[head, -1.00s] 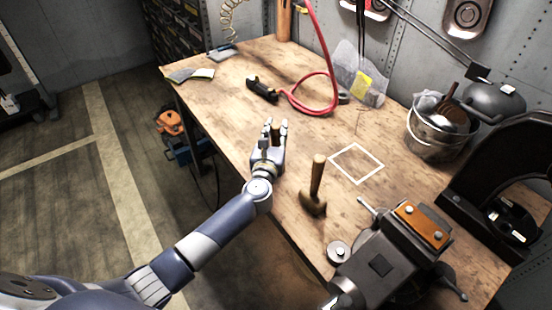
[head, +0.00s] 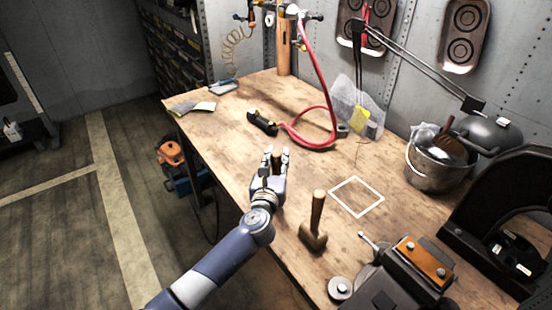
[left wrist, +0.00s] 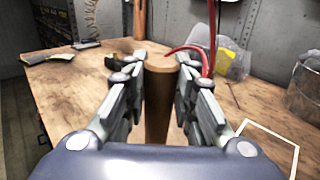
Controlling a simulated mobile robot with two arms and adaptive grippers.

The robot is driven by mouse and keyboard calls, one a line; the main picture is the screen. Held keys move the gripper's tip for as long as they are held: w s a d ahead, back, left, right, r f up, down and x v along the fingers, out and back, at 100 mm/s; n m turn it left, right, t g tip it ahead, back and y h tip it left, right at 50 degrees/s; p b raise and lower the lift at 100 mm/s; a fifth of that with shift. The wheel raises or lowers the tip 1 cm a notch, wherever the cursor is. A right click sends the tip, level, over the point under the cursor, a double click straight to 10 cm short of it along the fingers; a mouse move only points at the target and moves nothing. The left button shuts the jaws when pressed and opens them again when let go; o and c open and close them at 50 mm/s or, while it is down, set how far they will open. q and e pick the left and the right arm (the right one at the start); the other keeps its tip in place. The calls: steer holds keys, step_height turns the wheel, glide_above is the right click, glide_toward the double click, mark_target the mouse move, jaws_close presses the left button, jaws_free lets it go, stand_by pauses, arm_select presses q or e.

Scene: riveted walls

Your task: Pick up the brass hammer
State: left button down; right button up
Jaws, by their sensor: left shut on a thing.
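My left gripper (head: 275,156) is over the bench, shut on an upright wooden handle (left wrist: 159,105). The handle stands between the two fingers in the left wrist view, its round top end facing me. Its lower end is hidden, so I cannot tell what head it has or whether it touches the bench. A hammer (head: 315,222) with a brownish, brass-like head and a wooden handle stands head down on the bench, right of and nearer than the gripper. It is apart from the gripper. My right gripper is not in view.
The wooden bench (head: 235,130) carries a black-handled tool (head: 262,122) with a red hose (head: 328,108) behind. A white square outline (head: 357,197) lies to the right. A vise (head: 400,280), a metal bucket (head: 432,170) and a black machine (head: 500,205) crowd the right side.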

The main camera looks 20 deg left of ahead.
arm_select(q)
steer(key=s+d+r+b, duration=0.1)
steer(key=s+d, duration=0.2)
steer(key=s, duration=0.3)
steer(key=s+d+r+b, duration=0.1)
steer(key=s+d, duration=0.2)
steer(key=s, duration=0.4)
steer(key=shift+s+d, duration=0.15)
steer(key=shift+s, duration=0.05)
steer(key=c, duration=2)
jaws_free()
steer(key=shift+f, duration=0.1)
jaws_close()
